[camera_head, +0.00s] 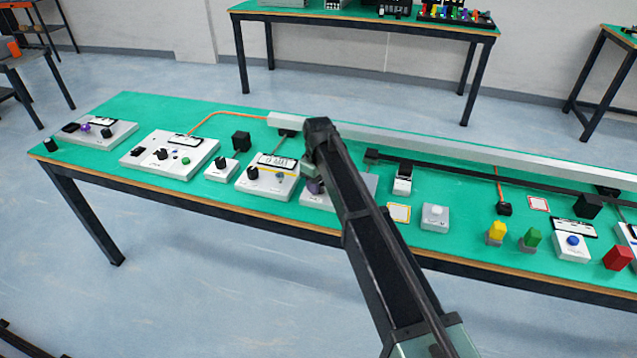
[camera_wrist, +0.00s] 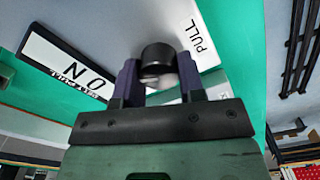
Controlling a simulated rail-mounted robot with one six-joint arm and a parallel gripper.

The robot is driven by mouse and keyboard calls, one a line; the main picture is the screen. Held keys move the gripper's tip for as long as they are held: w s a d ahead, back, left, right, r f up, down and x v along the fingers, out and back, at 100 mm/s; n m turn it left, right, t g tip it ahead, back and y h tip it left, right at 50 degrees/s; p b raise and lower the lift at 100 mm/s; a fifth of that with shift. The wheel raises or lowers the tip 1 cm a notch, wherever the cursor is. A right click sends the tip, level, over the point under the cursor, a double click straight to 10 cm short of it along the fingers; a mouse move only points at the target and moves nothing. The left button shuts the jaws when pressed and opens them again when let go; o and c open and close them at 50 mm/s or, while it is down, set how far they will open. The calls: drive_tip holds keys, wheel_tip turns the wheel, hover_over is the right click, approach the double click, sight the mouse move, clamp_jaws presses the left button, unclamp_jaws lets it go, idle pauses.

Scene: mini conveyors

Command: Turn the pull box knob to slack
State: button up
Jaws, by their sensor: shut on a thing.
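The pull box (camera_wrist: 209,45) is a white box with the word PULL on its face, seen at an angle in the wrist view. Its black round knob (camera_wrist: 157,58) stands between the two purple fingers of my gripper (camera_wrist: 158,78), which is shut on it. The knob's pointer and any slack mark cannot be made out. In the head view, my arm covers most of the white box (camera_head: 307,198), and the purple fingers (camera_head: 316,186) show at its front left.
A black-framed display (camera_wrist: 62,68) with large letters is beside the box in the wrist view. In the head view, other control boxes (camera_head: 172,155) stand left on the green table. A long rail (camera_head: 450,157) runs behind. Buttons and coloured blocks (camera_head: 497,232) stand right.

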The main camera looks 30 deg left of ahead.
drive_tip(key=n, duration=0.4)
drive_tip(key=shift+s+n, duration=0.1)
drive_tip(key=shift+n, duration=0.3)
idle(0.4)
drive_tip(key=o, duration=0.9)
drive_tip(key=shift+r, duration=0.1)
wheel_tip(320, 180, up, 11)
drive_tip(key=p, duration=1.1)
drive_tip(key=shift+f, duration=0.2)
